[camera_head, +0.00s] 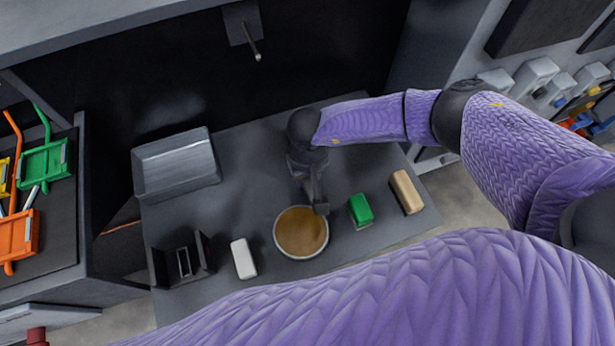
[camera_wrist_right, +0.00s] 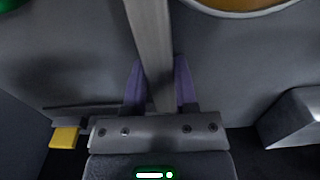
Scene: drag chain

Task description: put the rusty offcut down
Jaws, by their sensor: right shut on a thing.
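My right gripper (camera_head: 312,186) reaches in over the grey worktop, just behind the rim of a round pan. In the right wrist view its two purple fingers (camera_wrist_right: 161,82) are shut on a long, narrow, grey-brown bar (camera_wrist_right: 149,40), which I take as the offcut; rust is hard to make out. The bar runs away from the fingers toward the top of that view. In the head view its dark blocky end (camera_head: 321,209) shows against the pan's rim; whether it touches cannot be told. My left gripper is not in view.
On the worktop (camera_head: 240,195) are the pan with brown contents (camera_head: 300,232), a green block (camera_head: 360,210), a tan block (camera_head: 406,192), a white block (camera_head: 243,259), a dark holder (camera_head: 180,262) and a metal tray (camera_head: 177,165). Bare worktop lies between tray and pan.

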